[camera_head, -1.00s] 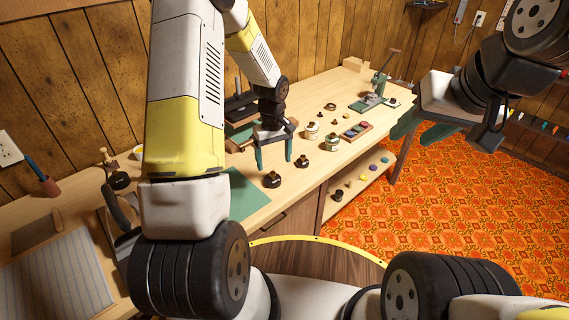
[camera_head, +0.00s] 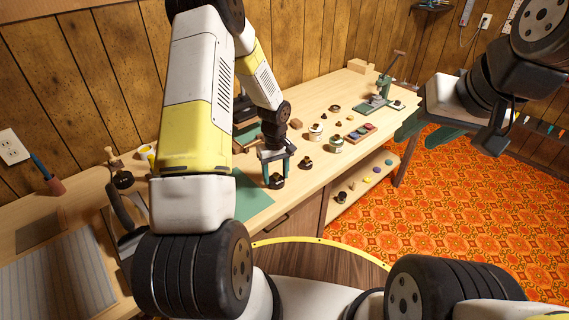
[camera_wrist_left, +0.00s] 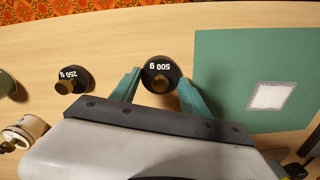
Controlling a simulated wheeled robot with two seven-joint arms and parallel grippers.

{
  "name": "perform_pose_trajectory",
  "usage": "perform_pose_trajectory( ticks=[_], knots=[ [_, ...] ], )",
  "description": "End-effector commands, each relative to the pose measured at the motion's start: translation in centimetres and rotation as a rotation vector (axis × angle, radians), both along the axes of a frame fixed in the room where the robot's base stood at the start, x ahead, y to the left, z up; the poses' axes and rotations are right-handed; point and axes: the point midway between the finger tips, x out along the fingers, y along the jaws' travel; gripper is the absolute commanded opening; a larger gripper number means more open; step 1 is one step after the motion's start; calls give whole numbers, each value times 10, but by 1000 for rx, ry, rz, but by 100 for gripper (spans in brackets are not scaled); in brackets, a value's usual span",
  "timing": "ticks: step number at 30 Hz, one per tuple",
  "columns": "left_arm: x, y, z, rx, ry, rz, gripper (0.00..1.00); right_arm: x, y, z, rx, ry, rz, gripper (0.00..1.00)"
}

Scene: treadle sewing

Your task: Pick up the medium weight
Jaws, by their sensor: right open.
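A dark round weight marked 500 g with a brass knob (camera_wrist_left: 159,73) stands on the wooden bench; it also shows in the head view (camera_head: 276,183). My left gripper (camera_wrist_left: 159,82) is open, its teal fingers on either side of this weight with narrow gaps; it comes down from above in the head view (camera_head: 277,170). My right gripper (camera_head: 426,133) is open and empty, off the bench at the right.
A green mat (camera_wrist_left: 240,60) with a pale square patch lies beside the 500 g weight. A lower shelf (camera_head: 350,198) holds small items.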

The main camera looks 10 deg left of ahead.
Motion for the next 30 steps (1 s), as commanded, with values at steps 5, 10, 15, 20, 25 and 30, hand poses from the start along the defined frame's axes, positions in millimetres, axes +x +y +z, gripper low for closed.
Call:
perform_pose_trajectory(
  ticks=[5,10,15,20,25,30],
  knots=[
    [0,0,0,0,0,0,4,0,0,0,0,0,0,42],
    [1,0,1,0,-1,-1,0,0,0,0,0,0,0,42],
    [1,0,1,0,-1,0,0,0,0,0,0,0,0,42],
    [1,0,7,1,-3,0,0,0,0,0,0,0,0,42],
    [1,0,24,1,-4,-1,0,0,0,0,0,0,0,42],
    [-13,-4,38,2,1,-4,0,0,0,0,0,0,0,42]
  ],
)
